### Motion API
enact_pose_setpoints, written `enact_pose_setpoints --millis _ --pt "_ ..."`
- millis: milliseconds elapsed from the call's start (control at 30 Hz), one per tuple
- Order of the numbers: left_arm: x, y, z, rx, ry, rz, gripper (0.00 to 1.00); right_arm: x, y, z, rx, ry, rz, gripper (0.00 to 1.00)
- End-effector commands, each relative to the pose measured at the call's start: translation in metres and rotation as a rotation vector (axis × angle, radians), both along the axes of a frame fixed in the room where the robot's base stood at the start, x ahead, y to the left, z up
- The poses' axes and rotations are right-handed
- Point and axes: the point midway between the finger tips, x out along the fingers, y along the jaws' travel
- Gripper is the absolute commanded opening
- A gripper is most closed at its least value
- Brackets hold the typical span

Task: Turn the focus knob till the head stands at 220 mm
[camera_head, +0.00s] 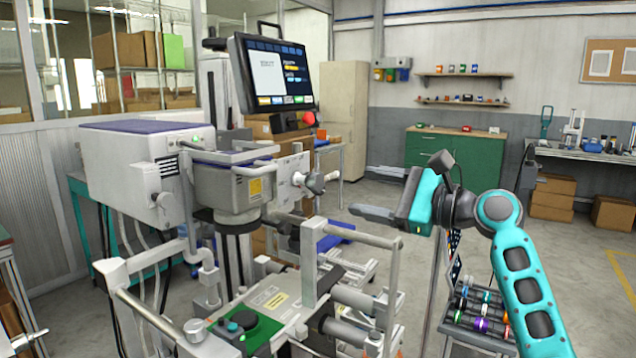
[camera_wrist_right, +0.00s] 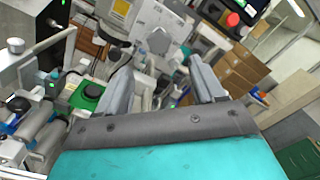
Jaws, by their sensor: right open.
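The machine's head (camera_head: 235,187) is a grey block with a yellow label, on the left of the head view above the grey frame. It also shows at the top of the wrist view (camera_wrist_right: 122,10). The focus knob (camera_head: 318,184) is a grey lobed knob on a short shaft to the right of the head. In the wrist view the knob (camera_wrist_right: 158,41) appears beyond and between the fingertips. My right gripper (camera_head: 358,212) is open and empty, to the right of and a little below the knob, apart from it. No height reading is legible. My left gripper is not in view.
A screen with a red button (camera_head: 309,119) hangs above the head. Grey frame rails (camera_head: 365,237) and a green-based control (camera_head: 245,330) stand below. A cart of coloured items (camera_head: 480,315) stands by my right arm. Open floor lies behind the gripper.

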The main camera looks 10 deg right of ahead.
Motion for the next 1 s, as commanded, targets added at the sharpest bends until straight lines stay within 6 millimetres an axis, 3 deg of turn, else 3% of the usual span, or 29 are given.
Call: enact_pose_setpoints --millis 400,633,1000 --pt "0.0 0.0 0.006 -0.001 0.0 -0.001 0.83 0.06 0.061 0.001 -0.002 0.0 0.002 0.68" --pt "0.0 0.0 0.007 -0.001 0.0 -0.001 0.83 0.075 0.076 0.0 -0.004 -0.002 0.0 0.68" --pt "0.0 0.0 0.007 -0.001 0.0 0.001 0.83 0.077 0.078 -0.001 -0.005 -0.002 -0.001 0.65"
